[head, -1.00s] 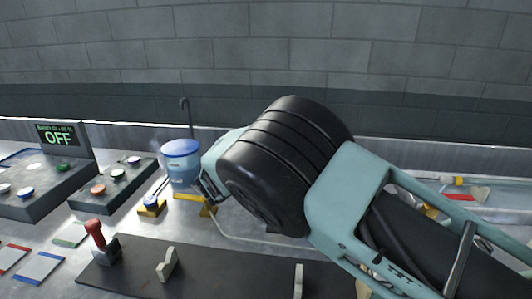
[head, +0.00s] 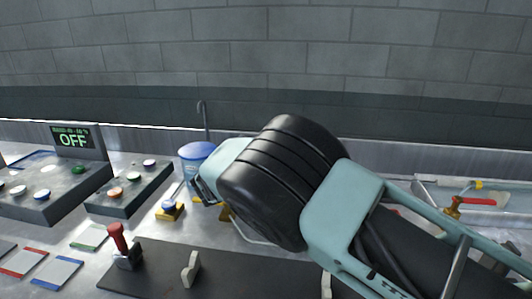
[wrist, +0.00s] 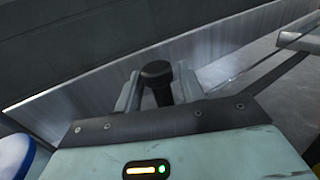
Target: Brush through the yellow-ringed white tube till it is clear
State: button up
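In the wrist view my gripper (wrist: 158,90) has its two pale fingers close on either side of a black round-capped handle (wrist: 157,72); it looks shut on this handle, and what lies below it is hidden. In the head view my arm hides the fingertips, and only the pale gripper body (head: 222,164) shows beside the blue-lidded container. A small white piece with a yellow part (head: 487,185) lies in the tray at the far right; it is too small to tell if it is the yellow-ringed tube. No brush bristles show.
The blue-lidded container (head: 193,152) stands left of my gripper, with a dark hooked rod (head: 202,112) behind. Yellow block (head: 169,212), button boxes (head: 130,190) and a dark plate with a red-topped lever (head: 117,237) are nearer. The back wall (head: 330,50) bounds the bench.

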jog(key=b+v, duration=0.2)
jog(key=v, duration=1.5)
jog(key=shift+s+a, duration=0.15)
jog(key=s+d+f+m+g+y, duration=0.1)
jog(key=s+d+m+g, duration=0.1)
jog(key=d+g, duration=0.1)
jog(key=s+d+f+m+g+y, duration=0.1)
jog(key=s+d+m+g, duration=0.1)
jog(key=d, duration=0.4)
jog(key=s+d+f+m+g+y, duration=0.1)
jog(key=s+d+m+g, duration=0.1)
jog(key=d+m+g, duration=0.1)
jog(key=shift+s+d+f+g+p, duration=0.1)
jog(key=shift+d+g+p, duration=0.1)
jog(key=shift+d+g, duration=0.35)
jog(key=shift+s+d+f+g+p, duration=0.2)
jog(key=shift+d+g, duration=0.15)
jog(key=shift+d, duration=0.35)
jog(key=s+d+r+m+g+y, duration=0.1)
jog(key=s+d+m+y, duration=0.1)
jog(key=s, duration=0.6)
jog(key=s+d+r+m+g+y+p, duration=0.1)
jog(key=s+d+r+m+g+y, duration=0.1)
jog(key=s+m, duration=0.5)
jog(key=s+d+r+m+g+y, duration=0.1)
jog(key=s+d+m+y, duration=0.3)
jog(key=s, duration=0.6)
jog(key=shift+s+d+r+m+y+p, duration=0.15)
jog(key=shift+s+m+y+p, duration=0.15)
jog(key=shift+s+m+p, duration=0.1)
